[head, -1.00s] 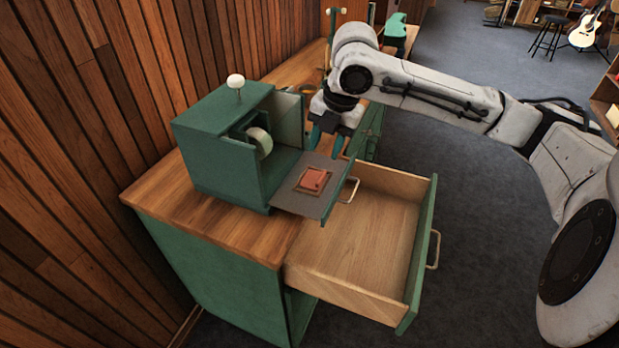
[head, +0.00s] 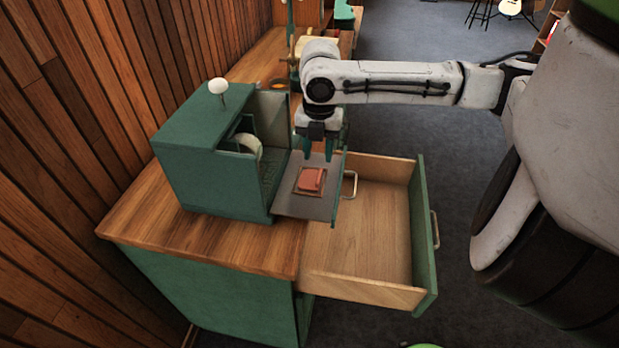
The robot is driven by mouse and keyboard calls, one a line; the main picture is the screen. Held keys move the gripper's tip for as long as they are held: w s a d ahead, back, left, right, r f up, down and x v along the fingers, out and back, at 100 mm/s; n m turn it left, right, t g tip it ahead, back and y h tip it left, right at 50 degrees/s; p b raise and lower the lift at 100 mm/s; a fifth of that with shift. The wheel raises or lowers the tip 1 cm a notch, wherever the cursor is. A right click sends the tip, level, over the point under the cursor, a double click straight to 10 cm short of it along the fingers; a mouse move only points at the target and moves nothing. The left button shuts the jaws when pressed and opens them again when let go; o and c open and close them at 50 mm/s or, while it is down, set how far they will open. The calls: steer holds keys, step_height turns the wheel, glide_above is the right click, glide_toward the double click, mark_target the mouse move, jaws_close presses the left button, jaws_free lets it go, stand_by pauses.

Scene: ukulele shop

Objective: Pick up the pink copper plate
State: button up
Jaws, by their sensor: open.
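The pink copper plate (head: 311,180) is a small pinkish-red square. It lies on a thin brown square piece on the grey lowered door (head: 291,206) of a green box (head: 207,158). My gripper (head: 318,158) points down with its teal fingers apart and empty. In the picture its fingertips are just behind and above the plate. I cannot tell the exact height gap between fingertips and plate.
The green box stands on the wooden counter (head: 190,240), with a white knob (head: 218,87) on top. An empty wooden drawer (head: 365,235) is pulled out below the door. A wood-panelled wall (head: 80,100) borders the left.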

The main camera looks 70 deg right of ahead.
mark_target(319, 176)
steer(key=shift+s+a+f+p, duration=0.15)
steer(key=shift+f+p, duration=0.2)
steer(key=shift+f, duration=1.3)
steer(key=shift+s+f+p, duration=0.1)
steer(key=shift+f+p, duration=0.2)
steer(key=shift+f, duration=1.35)
steer(key=shift+c, duration=0.3)
jaws_close()
